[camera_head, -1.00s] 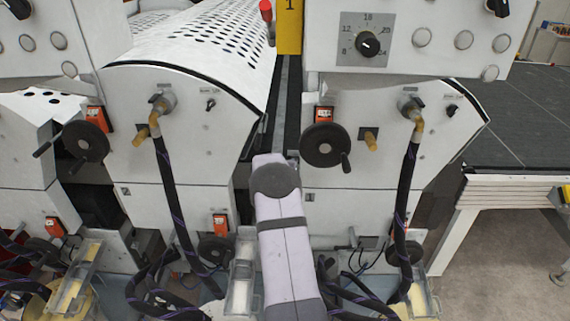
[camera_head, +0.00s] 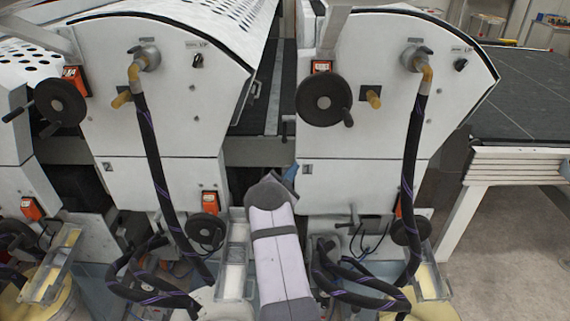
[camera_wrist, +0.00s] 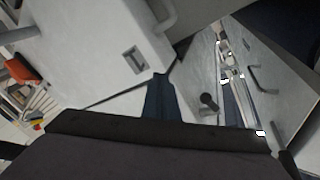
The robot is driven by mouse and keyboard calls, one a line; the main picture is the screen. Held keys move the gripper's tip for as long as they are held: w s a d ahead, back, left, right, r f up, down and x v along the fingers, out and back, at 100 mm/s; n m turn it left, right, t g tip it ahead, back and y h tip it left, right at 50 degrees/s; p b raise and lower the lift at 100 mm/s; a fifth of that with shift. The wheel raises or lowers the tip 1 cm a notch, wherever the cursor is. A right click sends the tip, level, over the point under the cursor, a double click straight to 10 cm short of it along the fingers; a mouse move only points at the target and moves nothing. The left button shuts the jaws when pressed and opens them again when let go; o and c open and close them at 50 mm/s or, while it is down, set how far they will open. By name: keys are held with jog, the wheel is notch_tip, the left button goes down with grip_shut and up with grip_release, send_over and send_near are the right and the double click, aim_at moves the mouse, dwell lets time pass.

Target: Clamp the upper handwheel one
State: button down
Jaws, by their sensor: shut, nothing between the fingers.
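The upper handwheel (camera_head: 323,99) on the right machine unit is a black disc with a crank handle at its lower right. A second upper handwheel (camera_head: 60,101) sits on the left unit. No handwheel can be clearly made out in the wrist view.
Brass-ended black hoses (camera_head: 152,160) hang down both unit fronts. A yellow-brown knob (camera_head: 374,98) stands right of the right handwheel, and an orange counter (camera_head: 321,66) above it. Lower handwheels (camera_head: 207,229) sit near the trays. A dark gap separates the units.

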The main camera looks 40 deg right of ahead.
jog(key=f+m+t+b, duration=0.1)
jog(key=m+t+b, duration=0.2)
jog(key=m+b, duration=0.4)
jog(key=w+a+m+t+h+b, duration=0.1)
jog(key=m+t+b, duration=0.1)
jog(key=m+b, duration=0.5)
jog(key=w+a+f+m+t+h+b, duration=0.1)
jog(key=m+t+b, duration=0.2)
jog(key=m+b, duration=0.4)
jog(key=shift+f+m+t, duration=0.3)
jog(key=shift+f+m, duration=0.05)
jog(key=shift+m, duration=0.65)
jog(key=shift+p+x, duration=0.55)
jog(key=shift+x, duration=4.45)
jog(key=shift+s+a+r+p, duration=0.3)
jog(key=shift+s+a+r, duration=0.15)
jog(key=shift+a+r, duration=0.25)
jog(key=shift+s+a+r+p, duration=0.3)
jog(key=shift+s+a+r, duration=0.1)
jog(key=shift+a+r, duration=0.25)
